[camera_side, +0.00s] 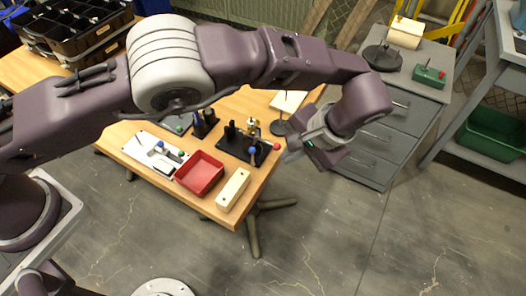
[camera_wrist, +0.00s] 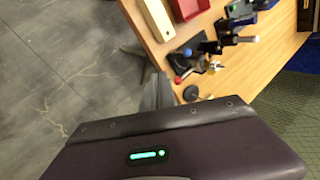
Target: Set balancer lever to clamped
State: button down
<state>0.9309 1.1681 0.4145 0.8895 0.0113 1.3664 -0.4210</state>
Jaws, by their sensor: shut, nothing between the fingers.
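None of the levers is labelled, so I cannot tell which one is the balancer lever. A black base (camera_side: 237,146) near the table's right end carries a brass fitting (camera_side: 251,127), a blue knob (camera_side: 252,150) and a red knob (camera_side: 277,146). In the wrist view the red knob (camera_wrist: 178,80) and blue knob (camera_wrist: 187,52) show just beyond my fingers. A white plate (camera_side: 140,146) further left has blue and green knobs. My gripper (camera_side: 289,156) is shut and empty, just right of the red knob and apparently apart from it. The wrist view shows its grey fingers (camera_wrist: 157,90).
A red tray (camera_side: 200,173) and a cream block (camera_side: 233,189) lie along the table's front edge. Dark holders (camera_side: 204,122) stand behind. A grey drawer cabinet (camera_side: 405,125) at right bears a green box (camera_side: 429,76) with a red knob. Open floor lies in front.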

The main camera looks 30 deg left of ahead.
jog(key=a+f, duration=0.4)
jog(key=w+a+f, duration=0.1)
jog(key=a+f, duration=0.1)
jog(key=shift+w+a+f, duration=0.1)
jog(key=shift+a+f, duration=0.15)
jog(key=shift+a, duration=0.5)
jog(key=shift+r, duration=0.1)
